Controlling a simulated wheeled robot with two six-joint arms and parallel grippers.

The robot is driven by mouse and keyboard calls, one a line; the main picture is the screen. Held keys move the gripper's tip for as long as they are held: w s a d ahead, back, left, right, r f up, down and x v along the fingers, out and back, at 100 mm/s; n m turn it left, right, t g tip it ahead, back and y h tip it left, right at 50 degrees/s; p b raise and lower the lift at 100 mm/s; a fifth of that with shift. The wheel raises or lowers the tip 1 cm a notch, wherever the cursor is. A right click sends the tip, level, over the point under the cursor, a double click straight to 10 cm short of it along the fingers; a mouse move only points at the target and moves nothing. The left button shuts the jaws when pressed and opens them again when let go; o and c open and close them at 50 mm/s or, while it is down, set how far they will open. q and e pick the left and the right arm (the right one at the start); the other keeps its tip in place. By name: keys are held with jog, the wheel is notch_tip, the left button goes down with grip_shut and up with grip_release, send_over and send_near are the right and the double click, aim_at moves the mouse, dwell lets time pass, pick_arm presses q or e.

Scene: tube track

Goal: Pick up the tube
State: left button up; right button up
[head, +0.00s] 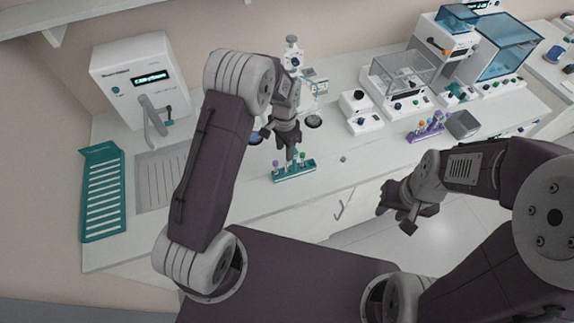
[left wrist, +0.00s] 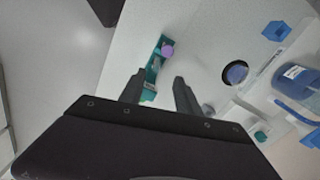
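A teal rack (head: 294,171) with several capped tubes stands on the white bench. A purple-capped tube (head: 276,164) is at its left end and a green-capped tube (head: 302,157) is toward its right end. My left gripper (head: 291,153) points down just above the rack's middle. In the left wrist view my left fingers (left wrist: 162,86) are apart, with part of the teal rack (left wrist: 153,68) and a purple cap (left wrist: 168,48) beyond them. The gripper body hides what is lower in that view. My right gripper (head: 398,212) hangs in front of the bench, away from the rack; its fingers are unclear.
A purple rack (head: 428,128) with tubes stands farther right beside a grey box (head: 462,125). A microscope-like device (head: 292,55) is behind my left gripper. A teal drying rack (head: 103,195) and a sink (head: 160,180) are at left. The bench right of the teal rack is mostly clear.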

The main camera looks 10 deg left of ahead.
aim_at(286, 164)
pick_arm(q)
jog(key=f+p, duration=0.2)
jog(key=f, duration=0.1)
jog(key=f+p, duration=0.1)
jog(key=f, duration=0.1)
jog(key=shift+s+d+f, duration=0.15)
jog(key=shift+s+d, duration=0.15)
jog(key=shift+s, duration=0.05)
notch_tip(286, 164, down, 2)
jog(key=shift+w+f, duration=0.15)
jog(key=shift+f, duration=0.1)
jog(key=shift+w+f, duration=0.1)
jog(key=shift+f, duration=0.2)
jog(key=shift+r, duration=0.1)
grip_shut()
